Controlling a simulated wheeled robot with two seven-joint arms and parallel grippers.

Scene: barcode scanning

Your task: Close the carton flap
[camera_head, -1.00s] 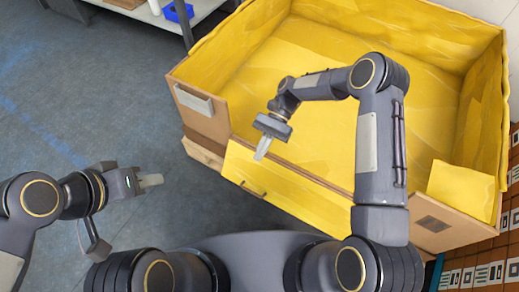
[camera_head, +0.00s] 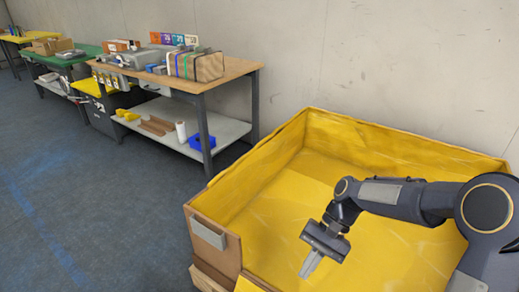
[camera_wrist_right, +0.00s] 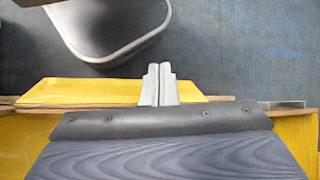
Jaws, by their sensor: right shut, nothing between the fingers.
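The large carton (camera_head: 203,207) has brown outer walls and a yellow lining, and it stands open-topped at the lower right of the head view. Its front flap (camera_head: 247,286) shows only as a yellow corner at the bottom edge. In the right wrist view the yellow flap (camera_wrist_right: 75,92) lies just beyond the brown carton edge, outside the box. My right gripper (camera_head: 307,268) is shut and empty, pointing down over the carton's front side. In the right wrist view its fingertips (camera_wrist_right: 158,72) overlap the flap; I cannot tell whether they touch it. My left gripper is out of view.
A wooden-topped workbench (camera_head: 235,68) with boxes and a blue bin (camera_head: 201,142) on its lower shelf stands behind the carton to the left. More tables line the wall (camera_head: 390,60). The blue-grey floor (camera_head: 90,200) on the left is clear.

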